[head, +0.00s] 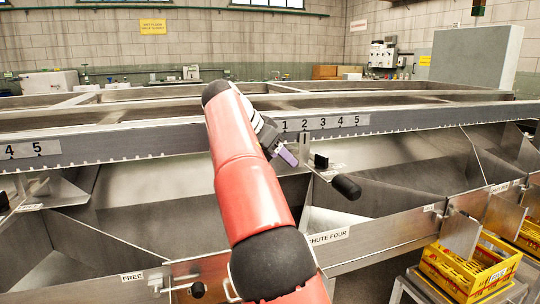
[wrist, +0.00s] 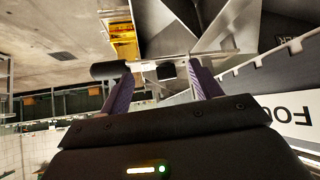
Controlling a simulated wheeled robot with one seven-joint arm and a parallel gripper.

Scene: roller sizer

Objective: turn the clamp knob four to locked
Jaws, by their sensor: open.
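Next to the numbered scale plate (head: 325,123) a small black knob (head: 321,161) stands on a metal bracket. I take it as clamp knob four, but its lettering is too small to read. A longer black handle (head: 346,187) sticks out below and to its right. My gripper (head: 284,152) is just left of the knob, with purple fingers open. In the wrist view the knob (wrist: 166,71) shows between the fingertips of my gripper (wrist: 161,69), with no visible grip on it. The handle (wrist: 108,70) lies beyond the left finger. The knob's setting cannot be told.
A plate marked CHUTE FOUR (head: 328,236) is on the front panel below. Another scale plate (head: 30,149) is at left, and a FREE label (head: 132,277) below it. Metal chute walls surround the knob. A yellow crate (head: 468,268) stands at lower right. My red arm hides the middle.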

